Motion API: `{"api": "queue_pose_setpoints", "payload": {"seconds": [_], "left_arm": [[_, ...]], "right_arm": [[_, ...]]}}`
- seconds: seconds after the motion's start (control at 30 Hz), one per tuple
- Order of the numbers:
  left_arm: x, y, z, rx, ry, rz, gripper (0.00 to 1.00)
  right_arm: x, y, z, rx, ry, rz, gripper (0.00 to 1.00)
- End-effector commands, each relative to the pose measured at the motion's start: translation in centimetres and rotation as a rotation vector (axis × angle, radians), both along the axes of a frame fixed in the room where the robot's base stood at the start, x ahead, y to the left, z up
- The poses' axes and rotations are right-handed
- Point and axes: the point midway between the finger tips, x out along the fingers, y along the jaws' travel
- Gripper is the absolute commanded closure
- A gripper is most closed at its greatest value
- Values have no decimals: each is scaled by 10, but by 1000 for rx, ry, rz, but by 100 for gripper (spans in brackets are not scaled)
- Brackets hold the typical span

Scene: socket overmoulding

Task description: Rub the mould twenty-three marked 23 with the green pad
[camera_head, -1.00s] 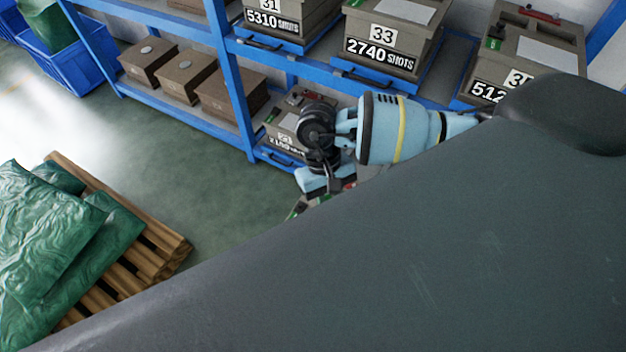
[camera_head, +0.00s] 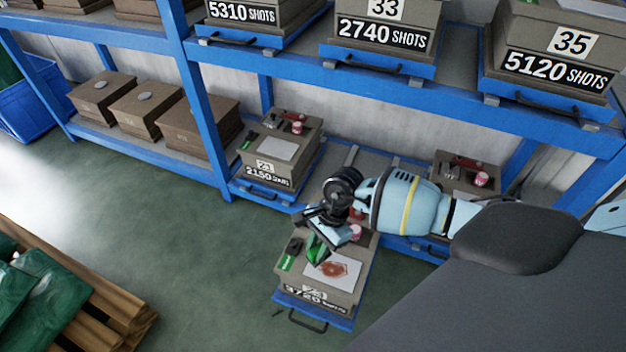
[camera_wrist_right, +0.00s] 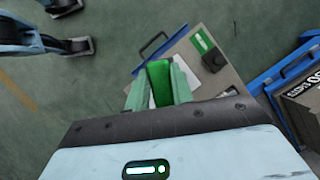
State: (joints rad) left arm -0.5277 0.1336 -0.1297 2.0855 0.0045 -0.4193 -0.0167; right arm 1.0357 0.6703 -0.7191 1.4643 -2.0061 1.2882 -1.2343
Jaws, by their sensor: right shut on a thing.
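The mould (camera_head: 345,292) sits on a blue pulled-out tray (camera_head: 340,322) in front of the lower shelf, marked 3720 shots. Its number plate starts with 2; the second digit is hard to read. A reddish-brown smear (camera_head: 334,269) lies on its white top plate. My right gripper (camera_head: 322,240) is shut on the green pad (camera_head: 317,250), over the mould's top beside the smear. Whether pad and plate touch, I cannot tell. In the right wrist view, the pad (camera_wrist_right: 159,82) sits between the fingers, partly covering the white plate. My left gripper (camera_wrist_right: 72,27) shows there at the upper left, open and empty.
A mould marked 2150 shots (camera_head: 270,165) stands on the lower shelf to the left, another (camera_head: 465,177) to the right. Larger moulds (camera_head: 385,30) stand on the shelf above. A blue rack post (camera_head: 205,95) rises at left. The floor (camera_head: 170,235) left of the tray is clear.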

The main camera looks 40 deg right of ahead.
Motion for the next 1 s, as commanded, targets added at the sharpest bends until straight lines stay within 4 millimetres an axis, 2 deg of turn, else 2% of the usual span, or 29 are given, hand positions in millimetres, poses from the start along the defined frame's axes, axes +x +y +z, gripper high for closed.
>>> {"api": "queue_pose_setpoints", "payload": {"seconds": [0.03,0.2,0.4,0.67,1.0], "left_arm": [[1,0,-15,0,4,1,67],[8,0,-31,0,-3,-1,67],[10,0,-37,1,1,-1,67],[10,0,-37,1,0,-2,67],[2,0,-55,0,23,-2,67]], "right_arm": [[6,-5,-21,2,4,-61,100],[26,-19,-44,12,-3,-223,100],[34,-26,-52,17,-7,-294,100],[35,-25,-53,18,-7,-296,100],[34,-16,-81,18,-4,-286,100]]}}
